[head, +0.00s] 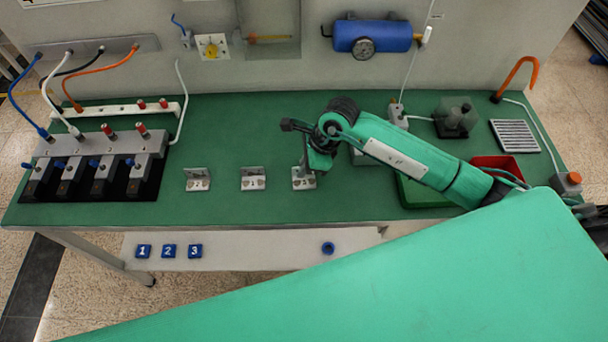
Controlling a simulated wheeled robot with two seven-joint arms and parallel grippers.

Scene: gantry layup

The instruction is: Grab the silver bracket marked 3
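Three small silver brackets stand in a row on the green table: a left bracket (198,180), a middle bracket (253,179) and a right bracket (304,181). Their marks are tiny; the left looks like 2, the middle like 1, and the right seems to be 3, but I cannot read it surely. My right gripper (312,165) points down at the right bracket, just over or beside its upper edge, and partly covers it. Whether its fingers are open or touch the bracket is not clear. My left gripper is not in view.
A grey clamp fixture (95,165) with cables stands at the left. Blue blocks marked 1, 2 and 3 (168,251) and a blue ring (328,248) lie on the lower shelf (260,247). A red bin (497,166) and a grille (515,135) are at the right.

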